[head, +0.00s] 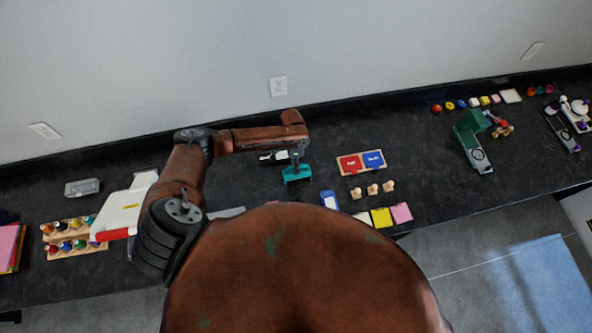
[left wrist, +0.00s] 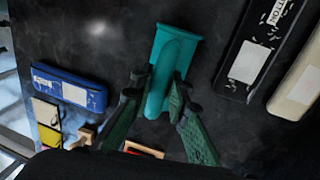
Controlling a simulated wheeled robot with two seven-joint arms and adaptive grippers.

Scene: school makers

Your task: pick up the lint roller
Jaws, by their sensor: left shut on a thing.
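The lint roller, a teal piece with a wider flat end and a long rounded body, shows in the left wrist view (left wrist: 176,42) and in the head view (head: 297,175) just below the end of my left arm. My left gripper (left wrist: 158,82) is shut on its body, one green finger on each side. I cannot tell whether the roller touches the counter. My right gripper is not in view.
A dark box (left wrist: 254,48) with a white label and a cream box (left wrist: 297,88) lie to the right in the wrist view. A blue box (left wrist: 70,88) lies left. Red and blue cards (head: 361,162) and small wooden pieces (head: 373,190) are nearby.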

